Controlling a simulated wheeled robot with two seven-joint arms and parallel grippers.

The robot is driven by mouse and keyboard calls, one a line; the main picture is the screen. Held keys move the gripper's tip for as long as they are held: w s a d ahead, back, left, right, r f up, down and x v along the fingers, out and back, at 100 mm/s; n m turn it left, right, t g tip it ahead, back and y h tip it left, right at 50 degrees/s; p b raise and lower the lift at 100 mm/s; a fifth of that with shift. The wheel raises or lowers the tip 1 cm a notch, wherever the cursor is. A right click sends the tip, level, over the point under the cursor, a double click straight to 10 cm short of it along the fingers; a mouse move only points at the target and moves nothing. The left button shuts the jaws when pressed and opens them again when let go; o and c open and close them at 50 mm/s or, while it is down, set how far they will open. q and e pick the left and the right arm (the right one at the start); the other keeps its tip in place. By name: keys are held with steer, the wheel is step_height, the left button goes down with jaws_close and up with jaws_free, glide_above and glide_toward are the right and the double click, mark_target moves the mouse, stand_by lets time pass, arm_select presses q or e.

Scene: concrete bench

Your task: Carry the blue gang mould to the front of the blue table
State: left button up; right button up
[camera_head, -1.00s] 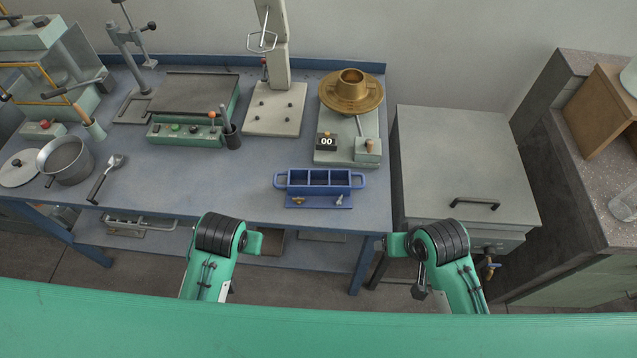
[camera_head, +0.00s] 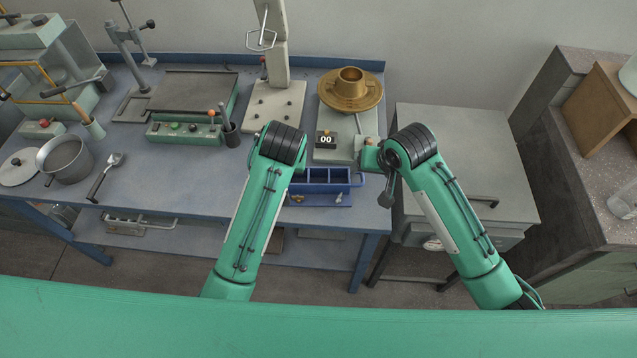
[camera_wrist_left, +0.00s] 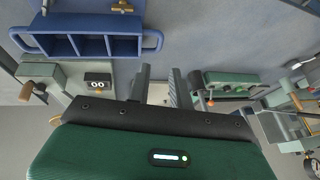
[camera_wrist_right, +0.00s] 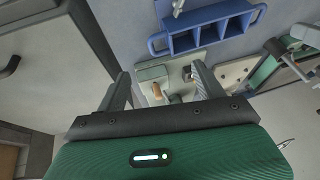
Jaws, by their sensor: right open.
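The blue gang mould (camera_head: 328,176), a three-compartment box with a loop handle at each end, stands at the front right of the blue table (camera_head: 190,190). In the head view my left arm hides its left end. The mould also shows in the left wrist view (camera_wrist_left: 85,44) and the right wrist view (camera_wrist_right: 205,33). My left gripper (camera_wrist_left: 161,80) is partly open and empty, off to one side of the mould. My right gripper (camera_wrist_right: 162,85) is wide open and empty, near the mould's right end. Neither touches it. The fingertips are hidden in the head view.
Behind the mould stands a brass flow table (camera_head: 350,95) with a counter (camera_head: 326,140). A green-based machine (camera_head: 190,105), a pot (camera_head: 68,160) and a scoop (camera_head: 105,175) stand to the left. A grey cabinet (camera_head: 460,150) is on the right. The table's front middle is clear.

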steer(key=shift+f, duration=0.1)
arm_select(q)
steer(key=x, duration=1.4)
arm_select(e)
steer(key=x, duration=1.3)
steer(key=shift+w+f, duration=0.2)
steer(key=shift+f, duration=0.1)
arm_select(q)
steer(key=shift+r, duration=0.1)
jaws_close()
arm_select(e)
steer(key=c, duration=1.4)
